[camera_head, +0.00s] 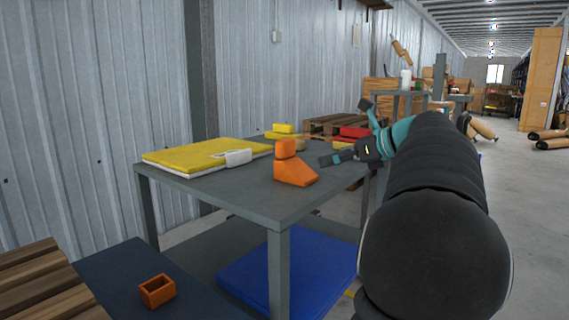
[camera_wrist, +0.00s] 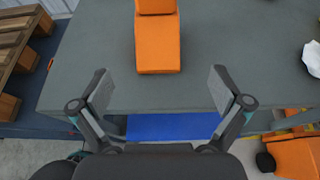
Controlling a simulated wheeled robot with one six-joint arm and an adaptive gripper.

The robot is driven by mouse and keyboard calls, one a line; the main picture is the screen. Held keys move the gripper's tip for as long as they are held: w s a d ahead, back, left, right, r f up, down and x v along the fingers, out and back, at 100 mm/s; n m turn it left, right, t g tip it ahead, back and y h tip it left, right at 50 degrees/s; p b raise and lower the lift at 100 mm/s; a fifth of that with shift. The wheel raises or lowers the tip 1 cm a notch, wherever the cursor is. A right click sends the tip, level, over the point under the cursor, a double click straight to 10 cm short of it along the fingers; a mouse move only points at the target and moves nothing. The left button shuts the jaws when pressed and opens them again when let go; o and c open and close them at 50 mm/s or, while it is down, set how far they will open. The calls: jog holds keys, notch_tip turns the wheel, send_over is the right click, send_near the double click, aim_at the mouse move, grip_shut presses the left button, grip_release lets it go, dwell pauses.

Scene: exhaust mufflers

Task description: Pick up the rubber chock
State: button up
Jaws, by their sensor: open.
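An orange wedge-shaped block, seemingly the rubber chock (camera_head: 296,172), sits on the grey table (camera_head: 225,188) near its front edge, with a raised block at its back end. It also shows at the top of the wrist view (camera_wrist: 158,45), its upper end cut off by the frame. My gripper (camera_wrist: 160,90) is open and empty in the wrist view, its two fingers spread wide, with the chock ahead of and between them, apart from both. In the head view my gripper (camera_head: 340,157) is to the right of the chock, partly hidden by my arm.
A yellow folder-like slab (camera_head: 200,155) with a white item (camera_head: 239,157) lies at the table's left. Yellow (camera_head: 283,128) and red (camera_head: 354,132) items lie farther back. A blue slab (camera_head: 250,270) lies below. A small orange open box (camera_head: 157,291) is at lower left.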

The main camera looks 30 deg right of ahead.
aim_at(299, 167)
jog(key=b+x, duration=0.1)
jog(key=x, duration=0.7)
jog(key=shift+f, duration=0.1)
jog(key=shift+a+b+x, duration=0.1)
jog(key=shift+b+x, duration=0.25)
jog(key=shift+x, duration=1.05)
jog(key=shift+a+b+x, duration=0.15)
jog(key=shift+b+x, duration=0.2)
jog(key=shift+x, duration=1)
jog(key=shift+s, duration=0.1)
jog(key=c, duration=1.6)
